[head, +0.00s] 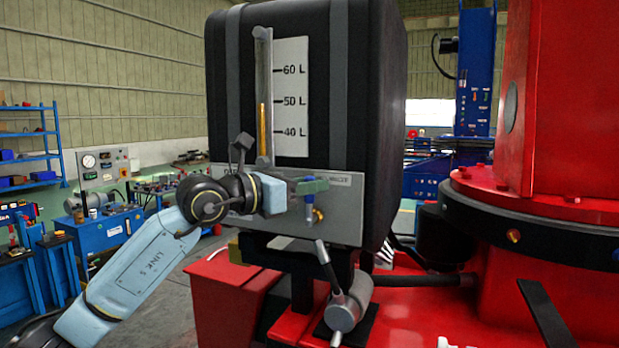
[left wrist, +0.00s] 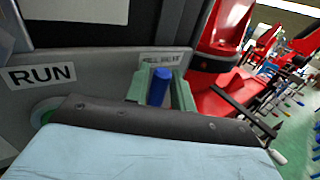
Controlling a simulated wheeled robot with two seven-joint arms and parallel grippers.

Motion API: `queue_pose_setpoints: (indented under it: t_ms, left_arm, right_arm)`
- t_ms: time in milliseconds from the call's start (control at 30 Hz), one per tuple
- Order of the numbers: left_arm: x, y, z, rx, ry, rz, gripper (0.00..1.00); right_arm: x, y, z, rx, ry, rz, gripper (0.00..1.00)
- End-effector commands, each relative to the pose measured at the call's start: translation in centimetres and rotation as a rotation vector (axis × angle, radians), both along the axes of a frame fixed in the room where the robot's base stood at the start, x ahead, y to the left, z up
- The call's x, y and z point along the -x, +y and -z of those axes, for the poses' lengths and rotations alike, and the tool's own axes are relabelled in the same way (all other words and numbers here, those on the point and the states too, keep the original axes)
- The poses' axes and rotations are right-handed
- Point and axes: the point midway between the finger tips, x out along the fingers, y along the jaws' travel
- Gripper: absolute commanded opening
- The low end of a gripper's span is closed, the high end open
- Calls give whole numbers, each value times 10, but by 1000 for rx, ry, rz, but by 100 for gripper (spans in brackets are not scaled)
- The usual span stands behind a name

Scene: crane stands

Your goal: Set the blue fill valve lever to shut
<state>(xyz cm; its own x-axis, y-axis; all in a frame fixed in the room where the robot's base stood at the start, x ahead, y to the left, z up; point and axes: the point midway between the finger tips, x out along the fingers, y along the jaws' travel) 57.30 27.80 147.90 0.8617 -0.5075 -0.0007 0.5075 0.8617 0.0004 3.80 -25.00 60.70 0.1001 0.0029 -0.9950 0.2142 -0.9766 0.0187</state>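In the left wrist view the lever's blue end (left wrist: 160,87) stands between the two green fingers of my left gripper (left wrist: 161,88). The fingers are close on both sides, but I cannot tell whether they touch it. My right gripper is not in view.
The tank (head: 375,90) has a sight gauge with a yellow column near 50 L. A RUN label (left wrist: 42,75) and a green button (left wrist: 44,112) are left of the lever. A grey cylinder with a handle (head: 347,303) sits below the panel. Red crane parts (head: 565,110) stand right.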

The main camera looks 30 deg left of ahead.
Motion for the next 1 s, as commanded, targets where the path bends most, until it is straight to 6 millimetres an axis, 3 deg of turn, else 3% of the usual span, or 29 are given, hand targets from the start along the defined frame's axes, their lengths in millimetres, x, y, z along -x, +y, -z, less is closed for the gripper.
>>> queue_pose_setpoints:
  t_ms: [300,500,1000]
  left_arm:
    - [-2,-1,0,0,0,0,23]
    - [-2,-1,0,0,0,0,0]
    - [-2,-5,-1,-54,3,1,0]
  right_arm:
    - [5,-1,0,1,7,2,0]
    - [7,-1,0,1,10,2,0]
    - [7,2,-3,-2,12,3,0]
